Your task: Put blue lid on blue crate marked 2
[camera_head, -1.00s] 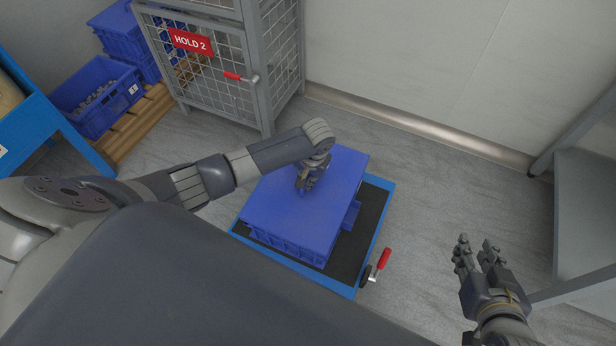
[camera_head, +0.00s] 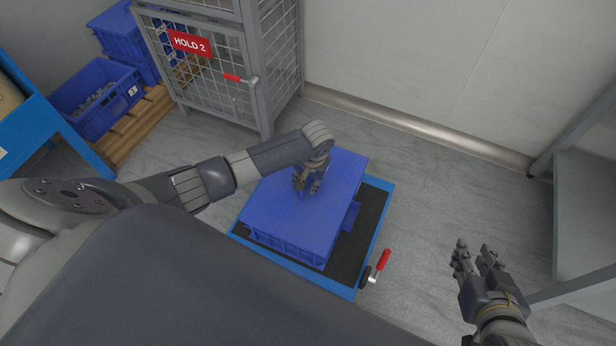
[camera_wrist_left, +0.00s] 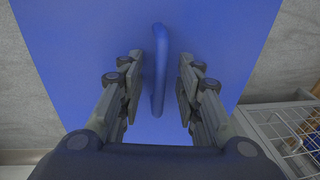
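The blue lid (camera_head: 335,175) lies flat over a blue crate (camera_head: 283,247) and covers its top; any mark on the crate is not readable. The lid has an upright bar handle, seen in the left wrist view (camera_wrist_left: 159,70). My left gripper (camera_head: 305,192) is at the middle of the lid. In the left wrist view its two fingers (camera_wrist_left: 158,92) are apart on either side of the handle, with gaps on both sides. My right gripper (camera_head: 475,250) is at the lower right, away from the crate, with its fingers apart and nothing between them.
The crate stands on a blue-framed platform (camera_head: 375,222) with a dark top and a red-handled lever (camera_head: 383,260). A wire cage marked HOLD 2 (camera_head: 208,75) stands behind. Blue crates (camera_head: 104,118) sit on a wooden pallet at left. Grey shelving (camera_head: 585,205) is at right.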

